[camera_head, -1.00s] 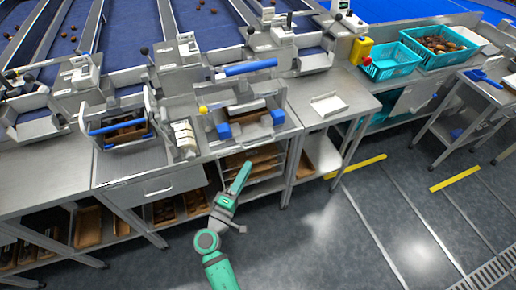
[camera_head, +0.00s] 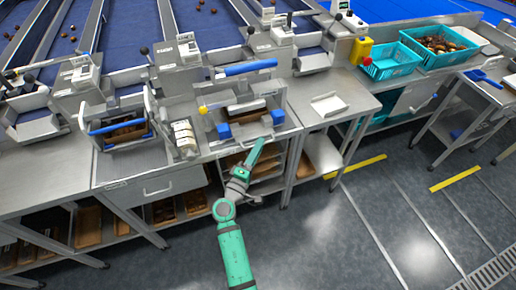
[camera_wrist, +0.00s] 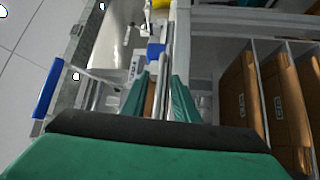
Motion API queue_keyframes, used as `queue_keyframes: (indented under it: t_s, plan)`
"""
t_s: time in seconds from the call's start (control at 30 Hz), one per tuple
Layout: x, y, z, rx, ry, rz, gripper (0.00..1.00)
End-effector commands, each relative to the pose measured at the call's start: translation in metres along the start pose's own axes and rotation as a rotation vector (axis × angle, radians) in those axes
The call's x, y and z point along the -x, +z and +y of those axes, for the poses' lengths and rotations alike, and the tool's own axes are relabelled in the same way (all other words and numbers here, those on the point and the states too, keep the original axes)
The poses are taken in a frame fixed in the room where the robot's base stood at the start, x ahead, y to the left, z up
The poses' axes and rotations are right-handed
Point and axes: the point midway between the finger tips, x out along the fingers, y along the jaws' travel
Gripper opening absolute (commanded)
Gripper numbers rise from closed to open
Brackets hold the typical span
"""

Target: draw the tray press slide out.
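The tray press (camera_head: 210,112) stands on the steel bench, with a blue bar (camera_head: 248,67) across its top and two blue blocks (camera_head: 224,131) at its front. A dark tray with a pale top (camera_head: 246,107) sits inside it, between and behind the blocks. My gripper (camera_head: 258,146) is just below the press's front edge, near the right blue block (camera_head: 278,117). In the wrist view my green fingers (camera_wrist: 160,88) are apart, with a metal edge showing between them. I cannot tell whether they touch it. A blue block (camera_wrist: 155,52) shows beyond the fingertips.
Brown boxes (camera_wrist: 275,95) stand on the shelf beneath the bench, close to my gripper. A similar device with a blue bar (camera_head: 110,128) stands to the left. A drawer (camera_head: 172,186) is below it. The floor in front is clear.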

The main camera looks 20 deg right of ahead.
Motion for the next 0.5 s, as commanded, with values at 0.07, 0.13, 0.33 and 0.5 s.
queue_keyframes:
  t_s: [0.07,0.13,0.33,0.5]
  plan:
    - [0.0002,0.0,0.0,0.0,0.0,0.0,0.27]
    - [0.0002,0.0,0.0,0.0,0.0,0.0,0.1]
    - [0.0004,0.0,0.0,0.0,0.0,0.0,0.0]
    - [0.0005,-0.0001,0.0,0.0,0.0,0.0,0.0]
